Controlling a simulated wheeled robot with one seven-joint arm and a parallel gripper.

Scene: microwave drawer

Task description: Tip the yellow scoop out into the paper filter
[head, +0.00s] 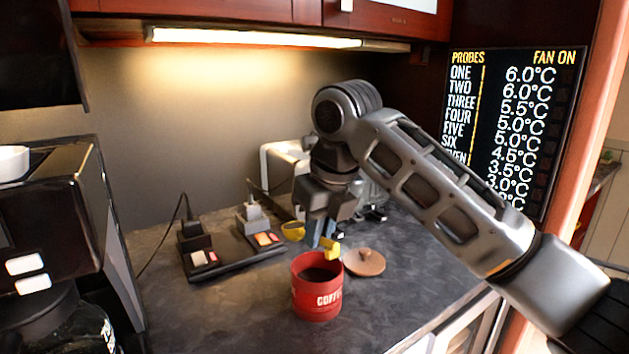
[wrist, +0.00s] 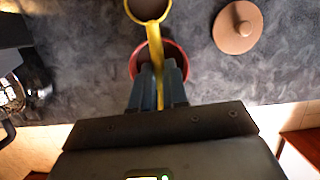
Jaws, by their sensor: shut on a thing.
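The yellow scoop (head: 293,231) is held by its handle in my gripper (head: 322,238), above and behind the red coffee canister. In the wrist view the scoop's handle (wrist: 159,88) runs between the fingers (wrist: 158,80), which are shut on it. The scoop's bowl (wrist: 148,12) is cut by the top edge, faces the camera and looks dark brown inside. The open red canister (head: 316,300) holds dark grounds; its rim (wrist: 182,56) shows below the scoop in the wrist view. A white rounded thing (head: 12,163) sits on the coffee machine; I cannot tell if it is the paper filter.
The coffee machine (head: 60,190) stands at the left with a dark carafe (head: 60,325) at its front. A round brown lid (head: 364,263) lies right of the canister. A dark power strip (head: 230,258) with plugs lies left of it.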

